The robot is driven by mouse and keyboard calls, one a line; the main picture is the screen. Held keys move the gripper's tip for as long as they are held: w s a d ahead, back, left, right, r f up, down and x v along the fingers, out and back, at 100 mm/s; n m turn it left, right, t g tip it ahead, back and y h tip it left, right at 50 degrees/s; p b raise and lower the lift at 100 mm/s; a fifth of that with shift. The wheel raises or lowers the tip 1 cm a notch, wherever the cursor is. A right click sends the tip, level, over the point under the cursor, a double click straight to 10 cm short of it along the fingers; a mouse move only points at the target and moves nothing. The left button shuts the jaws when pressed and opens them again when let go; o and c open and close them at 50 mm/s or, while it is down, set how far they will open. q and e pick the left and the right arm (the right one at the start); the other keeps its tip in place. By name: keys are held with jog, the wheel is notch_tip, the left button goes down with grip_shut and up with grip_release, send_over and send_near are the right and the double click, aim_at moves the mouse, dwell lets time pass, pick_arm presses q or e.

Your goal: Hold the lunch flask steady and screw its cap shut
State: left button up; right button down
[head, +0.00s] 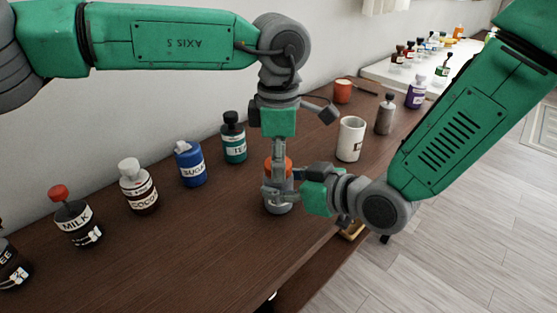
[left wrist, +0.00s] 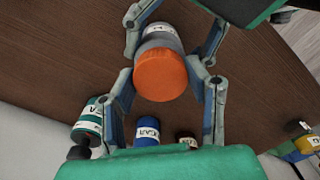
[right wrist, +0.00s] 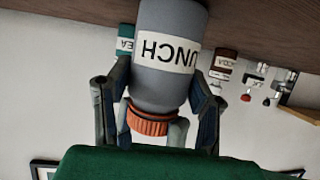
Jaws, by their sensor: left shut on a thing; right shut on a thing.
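The lunch flask (head: 279,208) stands upright on the brown counter, with a grey body and a white label reading LUNCH in the right wrist view (right wrist: 168,52). Its orange cap (head: 268,165) sits on top of the body; it also shows in the left wrist view (left wrist: 162,75). My left gripper (head: 279,162) comes straight down from above and is shut on the cap, a finger on either side. My right gripper (head: 275,190) reaches in level from the right and is shut around the flask's body below the cap. The fingers hide part of the flask and the cap's thread.
A teal bottle (head: 233,138), blue sugar jar (head: 190,165), cocoa jar (head: 138,190) and milk bottle (head: 75,218) line the wall side. A white mug (head: 350,140) and grey bottle (head: 385,115) stand behind my right gripper.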

pick_arm(q)
jog(key=m, duration=0.6)
jog(key=shift+w+m, duration=0.2)
jog(key=shift+m, duration=0.2)
pick_arm(e)
jog(key=shift+s+a, duration=0.1)
jog(key=shift+s, duration=0.15)
pick_arm(q)
jog(key=m, duration=0.5)
jog(key=shift+m, duration=0.3)
jog(key=o, duration=1.4)
jog(key=shift+s, duration=0.15)
pick_arm(e)
jog(key=shift+w, duration=0.1)
pick_arm(q)
notch_tip(320, 180, up, 12)
jog(key=shift+f, duration=0.1)
pick_arm(e)
jog(key=shift+w, duration=0.1)
jog(key=c, duration=0.6)
grip_release()
jog(key=shift+c, duration=0.2)
